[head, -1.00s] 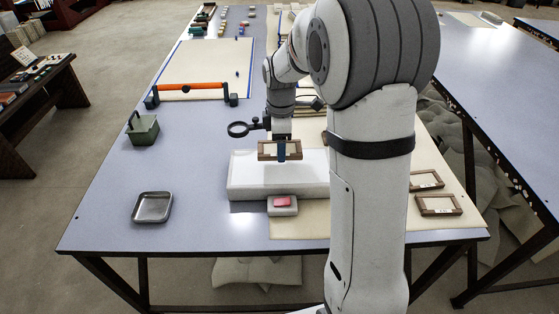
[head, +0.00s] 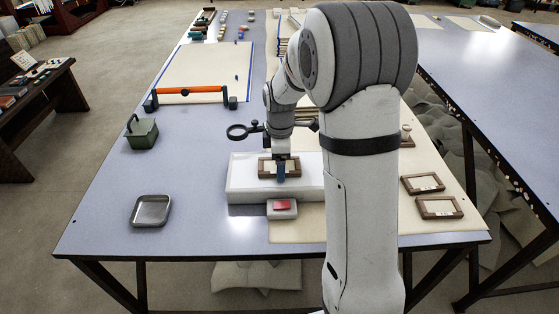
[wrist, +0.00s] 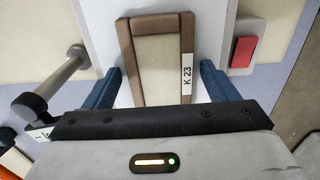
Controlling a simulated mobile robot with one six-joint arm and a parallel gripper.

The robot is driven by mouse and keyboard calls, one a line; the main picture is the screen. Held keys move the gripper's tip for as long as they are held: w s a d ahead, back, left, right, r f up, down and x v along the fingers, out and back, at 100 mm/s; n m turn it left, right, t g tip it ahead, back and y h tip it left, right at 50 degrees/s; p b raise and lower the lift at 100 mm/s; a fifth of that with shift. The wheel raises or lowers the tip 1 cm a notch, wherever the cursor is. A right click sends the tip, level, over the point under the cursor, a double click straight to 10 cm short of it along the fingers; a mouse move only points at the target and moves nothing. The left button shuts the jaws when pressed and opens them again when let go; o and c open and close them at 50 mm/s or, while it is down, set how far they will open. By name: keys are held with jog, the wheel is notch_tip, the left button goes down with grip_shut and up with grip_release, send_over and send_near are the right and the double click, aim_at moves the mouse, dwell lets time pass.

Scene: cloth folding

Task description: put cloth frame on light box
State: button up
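The cloth frame (head: 266,167) has a brown wooden rim around pale cloth. It lies on the white light box (head: 240,180), apparently flat. In the wrist view the cloth frame (wrist: 158,65) carries a "K 23" label on its right side. My gripper (head: 281,172) is low over the frame's near part. In the wrist view the blue fingers of my gripper (wrist: 161,80) stand either side of the frame, with pale strips showing between finger and wood, so it looks open. The light box surface (wrist: 210,35) shows beside the frame.
A small block with a red top (head: 281,206) stands just before the light box. A magnifier (head: 237,131) is at the left behind it. Two more frames (head: 440,207) lie on the right. A metal tray (head: 151,210) and green bin (head: 141,133) are left, with clear table between.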

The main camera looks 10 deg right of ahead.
jog(key=shift+o, duration=0.4)
notch_tip(320, 180, up, 12)
jog(key=p, duration=0.2)
jog(key=s+m+t, duration=0.2)
jog(key=s+m, duration=1.3)
jog(key=s, duration=0.8)
jog(key=shift+s+f+m, duration=0.15)
jog(key=shift+f+m, duration=0.05)
jog(key=shift+m, duration=0.2)
